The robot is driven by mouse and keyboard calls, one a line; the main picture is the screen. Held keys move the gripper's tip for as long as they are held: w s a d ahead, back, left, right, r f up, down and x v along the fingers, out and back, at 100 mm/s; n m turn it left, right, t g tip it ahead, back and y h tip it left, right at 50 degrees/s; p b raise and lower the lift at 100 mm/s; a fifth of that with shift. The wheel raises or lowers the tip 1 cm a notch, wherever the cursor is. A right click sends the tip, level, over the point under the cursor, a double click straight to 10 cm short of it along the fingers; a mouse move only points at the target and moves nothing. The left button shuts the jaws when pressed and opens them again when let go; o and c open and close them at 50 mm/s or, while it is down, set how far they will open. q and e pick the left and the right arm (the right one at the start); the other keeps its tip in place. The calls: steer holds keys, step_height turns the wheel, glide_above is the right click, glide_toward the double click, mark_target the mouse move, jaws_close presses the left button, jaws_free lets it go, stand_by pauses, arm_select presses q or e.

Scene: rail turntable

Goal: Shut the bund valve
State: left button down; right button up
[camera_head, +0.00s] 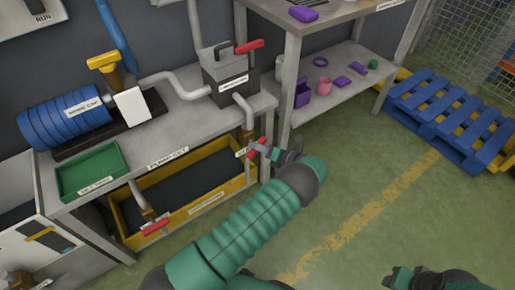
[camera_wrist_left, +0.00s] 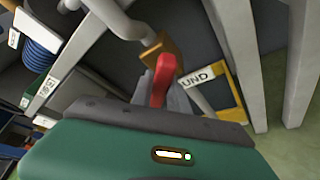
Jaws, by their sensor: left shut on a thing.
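The bund valve has a brass body (camera_wrist_left: 152,47) on a grey pipe and a red handle (camera_wrist_left: 163,75), with a label ending in "UND" beside it in the left wrist view. In the head view the red handle (camera_head: 255,142) shows at the bench's front right corner, partly covered by my left gripper (camera_head: 264,148). My left gripper (camera_wrist_left: 164,92) is shut on the red handle, its fingers on either side of it. My right gripper (camera_head: 403,277) is at the lower right of the head view, away from the bench; its jaws are unclear.
A yellow-edged bund tray (camera_head: 205,201) sits under the bench, with another red-handled valve (camera_head: 155,226) at its left. A third red handle (camera_head: 249,46) tops the grey box (camera_head: 226,72). A shelf (camera_head: 330,88) stands right; a blue pallet (camera_head: 448,115) lies beyond. Floor at right is clear.

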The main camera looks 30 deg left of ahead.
arm_select(q)
steer(key=m+b, duration=0.1)
steer(key=m+y+b, duration=0.1)
steer(key=m+b, duration=0.1)
steer(key=shift+w+d+f+m+g, duration=0.1)
steer(key=shift+w+f+m+g, duration=0.2)
steer(key=shift+g, duration=0.1)
steer(key=shift+m+y+b, duration=0.8)
steer(key=shift+m+b, duration=0.4)
steer(key=shift+m, duration=0.2)
steer(key=shift+r, duration=0.1)
steer(key=c, duration=1.3)
jaws_free()
steer(key=shift+g, duration=0.3)
steer(key=shift+s, duration=0.1)
